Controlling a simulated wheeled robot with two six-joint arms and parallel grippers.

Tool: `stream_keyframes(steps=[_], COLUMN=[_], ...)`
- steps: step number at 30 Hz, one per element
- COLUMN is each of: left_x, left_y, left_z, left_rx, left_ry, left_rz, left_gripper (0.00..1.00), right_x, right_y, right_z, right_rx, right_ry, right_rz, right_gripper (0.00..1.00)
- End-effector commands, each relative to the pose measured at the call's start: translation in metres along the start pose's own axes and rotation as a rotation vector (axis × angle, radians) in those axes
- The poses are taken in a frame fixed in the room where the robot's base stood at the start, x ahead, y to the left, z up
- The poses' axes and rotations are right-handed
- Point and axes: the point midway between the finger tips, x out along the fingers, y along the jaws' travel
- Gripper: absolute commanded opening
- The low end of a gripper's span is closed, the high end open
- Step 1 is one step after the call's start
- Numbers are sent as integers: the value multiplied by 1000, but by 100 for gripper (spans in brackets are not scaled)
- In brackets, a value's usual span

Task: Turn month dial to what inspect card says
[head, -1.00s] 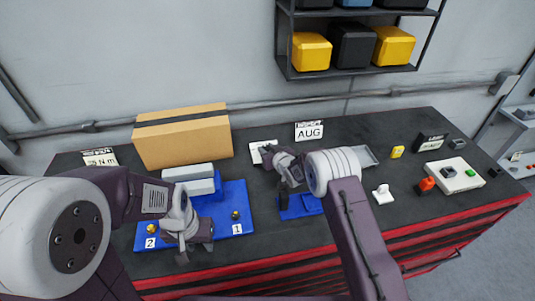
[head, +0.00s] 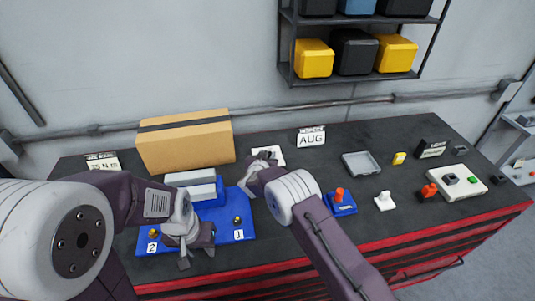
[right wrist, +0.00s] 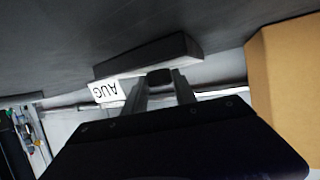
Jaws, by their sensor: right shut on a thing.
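The inspect card (head: 311,138) stands upright at the back of the bench and reads AUG. It also shows upside down in the right wrist view (right wrist: 108,91). The month dial's pale plate (head: 277,154) lies left of the card, partly covered by my right gripper (head: 262,162). In the right wrist view my right gripper (right wrist: 160,88) is shut on the dial's dark round knob (right wrist: 160,74). The dial's month marks cannot be read. My left gripper (head: 185,260) hangs over the front of the blue mat; its jaw opening is unclear.
A cardboard box (head: 186,141) stands back left, behind the blue mat (head: 234,232) marked 1 and 2. Right of my right arm are a blue block with a red knob (head: 341,201), a white knob (head: 384,201) and a grey tray (head: 361,164). A shelf (head: 350,85) hangs above.

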Motion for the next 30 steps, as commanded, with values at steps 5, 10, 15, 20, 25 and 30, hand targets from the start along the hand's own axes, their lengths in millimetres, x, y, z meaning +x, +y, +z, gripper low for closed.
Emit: stream_keyframes(steps=[5,10,15,20,25,30], left_x=[-1,-1,-1,-1,-1,2], left_y=[0,0,0,0,0,0], left_z=[0,0,0,0,0,0], left_rx=[0,0,0,0,0,0], left_ry=[0,0,0,0,0,0], left_rz=[0,0,0,0,0,0], left_gripper=[36,36,36,36,36,36], right_x=[0,0,0,0,0,-10], right_y=[0,0,0,0,0,-1], right_z=[-3,-3,-3,-2,-2,-1], right_rx=[5,6,6,6,6,6], right_ry=[5,6,7,5,4,3], right_rz=[11,11,11,11,11,10], right_gripper=[0,0,44,55,55,55])
